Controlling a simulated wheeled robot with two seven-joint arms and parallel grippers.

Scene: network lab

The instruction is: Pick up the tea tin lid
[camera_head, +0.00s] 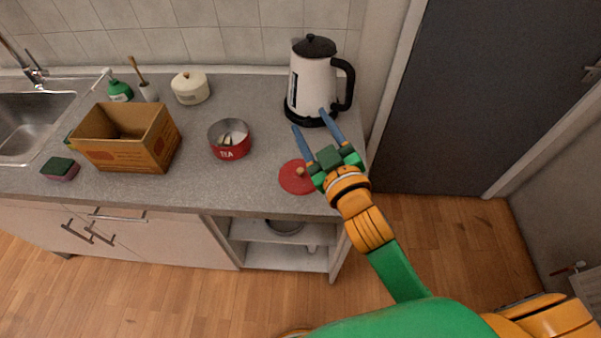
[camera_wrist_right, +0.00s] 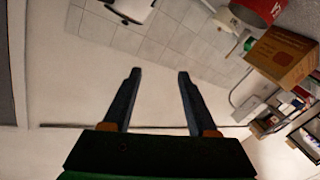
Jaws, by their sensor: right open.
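The tea tin lid (camera_head: 293,181) is a flat red disc with a small tan knob. It lies on the grey counter near the front edge, right of the red tea tin (camera_head: 231,149), which stands uncovered. My right gripper (camera_head: 309,120) is open and empty; its blue fingers point toward the kettle, and its body overlaps the lid's right side in the head view. The wrist view shows both fingers (camera_wrist_right: 157,75) apart with nothing between them. The lid does not show there; the red tin (camera_wrist_right: 258,10) shows at the top. My left gripper is not in view.
A white and black kettle (camera_head: 305,82) stands just beyond the right fingertips. A cardboard box (camera_head: 128,152), sponge (camera_head: 60,168), cream pot (camera_head: 190,88), green bottle (camera_head: 119,91) and sink (camera_head: 35,110) are to the left. Counter is clear between tin and lid.

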